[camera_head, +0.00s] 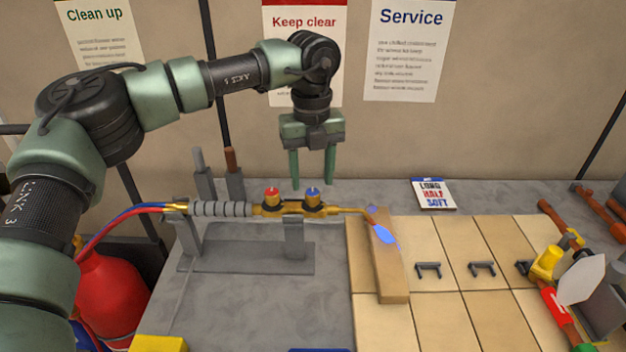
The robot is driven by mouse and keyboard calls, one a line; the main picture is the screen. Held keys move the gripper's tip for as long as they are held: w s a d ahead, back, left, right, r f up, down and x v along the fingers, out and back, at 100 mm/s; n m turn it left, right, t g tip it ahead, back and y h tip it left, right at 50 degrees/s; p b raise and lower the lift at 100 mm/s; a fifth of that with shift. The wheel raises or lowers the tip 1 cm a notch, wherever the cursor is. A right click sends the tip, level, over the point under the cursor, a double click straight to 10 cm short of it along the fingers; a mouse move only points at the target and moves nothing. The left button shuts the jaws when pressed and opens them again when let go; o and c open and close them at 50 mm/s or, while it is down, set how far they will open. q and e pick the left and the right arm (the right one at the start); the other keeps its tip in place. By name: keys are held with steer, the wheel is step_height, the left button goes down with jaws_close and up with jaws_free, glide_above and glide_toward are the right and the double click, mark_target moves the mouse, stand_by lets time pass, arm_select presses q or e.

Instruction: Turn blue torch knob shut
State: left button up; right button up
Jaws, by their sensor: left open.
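The torch (222,209) lies level in a grey stand (294,240), its brass tip pointing right. Its blue knob (312,194) sits on top of the brass body, right of the red knob (271,195). A blue flame (386,234) shows beyond the tip, over a wooden block (390,270). My left gripper (312,182) points down with two green fingers apart, empty. In the picture its fingertips are just above the blue knob, one to each side; I cannot tell the exact height gap. My right gripper is not in view.
Red and blue hoses (120,218) run left from the torch above a red cylinder (108,290).

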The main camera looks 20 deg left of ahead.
mark_target(313, 192)
arm_select(q)
step_height(313, 192, down, 2)
steer(key=shift+w+f+p, duration=0.15)
steer(key=shift+f+p, duration=0.05)
steer(key=shift+p, duration=0.1)
steer(key=shift+w+f, duration=0.1)
steer(key=shift+f, duration=0.45)
jaws_close()
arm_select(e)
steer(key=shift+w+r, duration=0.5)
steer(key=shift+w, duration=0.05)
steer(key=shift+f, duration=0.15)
